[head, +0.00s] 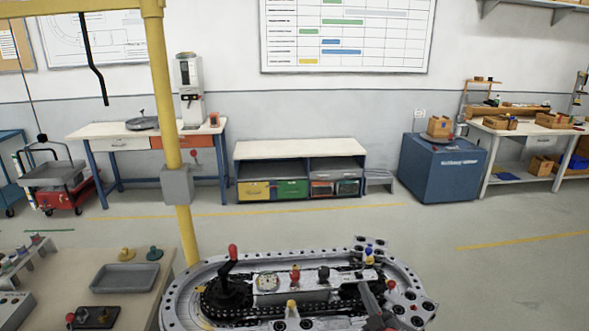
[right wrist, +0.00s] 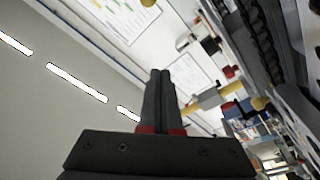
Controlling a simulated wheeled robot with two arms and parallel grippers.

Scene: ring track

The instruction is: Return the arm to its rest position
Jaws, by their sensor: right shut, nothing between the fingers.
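My right gripper (head: 371,300) shows at the bottom of the head view, over the right part of the ring track (head: 174,300). In the right wrist view its two dark fingers (right wrist: 160,78) are pressed together with nothing between them. The wrist view is tilted, with ceiling lights at left and the wall beyond the fingers. A crank with a red knob (head: 233,252) stands on the left part of the track. My left gripper is in neither view.
A yellow post (head: 165,110) with a grey box (head: 177,185) rises behind the track's left side. A bench (head: 90,265) with a grey tray (head: 125,277) is at lower left. A blue cabinet (head: 440,170) and tables line the back wall. The floor between is clear.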

